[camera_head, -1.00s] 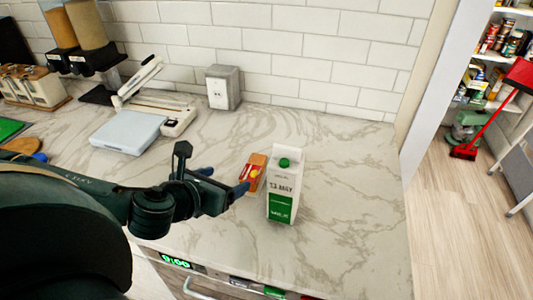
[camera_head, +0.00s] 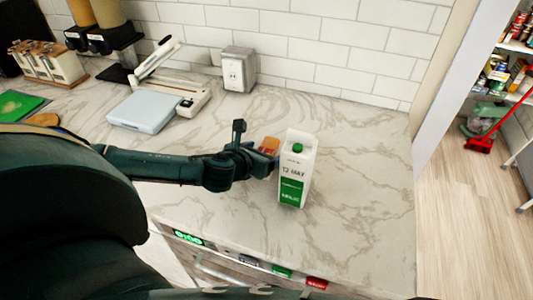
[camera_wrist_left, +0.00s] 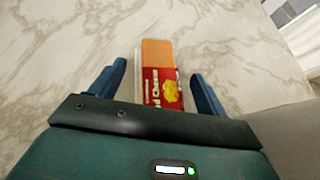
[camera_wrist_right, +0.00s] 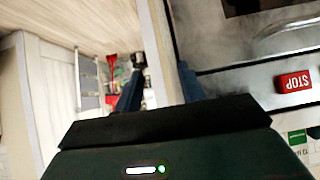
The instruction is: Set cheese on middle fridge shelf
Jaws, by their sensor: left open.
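The cheese (camera_head: 269,145) is an orange block in a red wrapper on the marble counter, just left of the milk carton. My left gripper (camera_head: 262,165) is at the cheese in the head view, partly covering it. In the left wrist view the cheese (camera_wrist_left: 160,85) lies between the two blue fingers of my open left gripper (camera_wrist_left: 158,85), with a gap on each side. My right gripper (camera_wrist_right: 160,85) shows only in its own wrist view, its fingers apart with nothing held between them. No fridge shelf can be made out.
A white and green milk carton (camera_head: 296,170) stands upright close to the right of the cheese. The counter right of the carton is clear. A red stop button (camera_wrist_right: 294,81) shows in the right wrist view.

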